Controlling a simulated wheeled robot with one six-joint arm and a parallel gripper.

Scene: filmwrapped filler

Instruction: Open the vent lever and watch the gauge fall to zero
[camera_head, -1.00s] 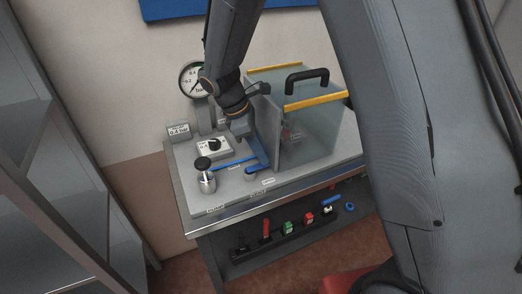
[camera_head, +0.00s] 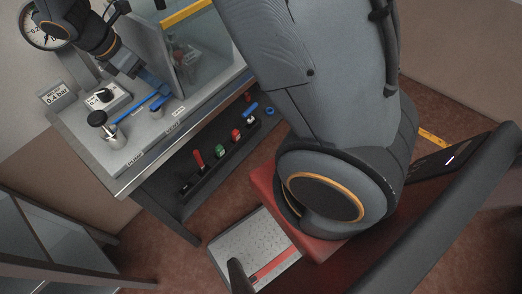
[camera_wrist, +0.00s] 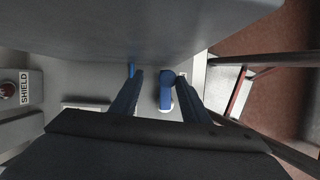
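The vent lever looks to be the long blue bar (camera_head: 143,104) on the grey bench top, with a small label beside it. The round white gauge (camera_head: 33,36) is at the top left, partly behind my arm; I cannot read its needle. My gripper (camera_head: 150,84) is low over the bench at the bar's far end, beside the clear box. In the wrist view my gripper (camera_wrist: 159,75) has its two fingers apart. A bright blue handle (camera_wrist: 166,92) on a pale round base shows between them, nearer the right finger. I cannot tell whether they touch it.
A clear box (camera_head: 212,45) with a yellow edge stands right of my gripper. A black-topped metal knob (camera_head: 98,119), a black-knobbed white box (camera_head: 103,97) and a "0.4 bar" sign (camera_head: 55,95) are left. A rack (camera_head: 222,150) holds coloured tools below. A shelf (camera_head: 40,240) stands lower left.

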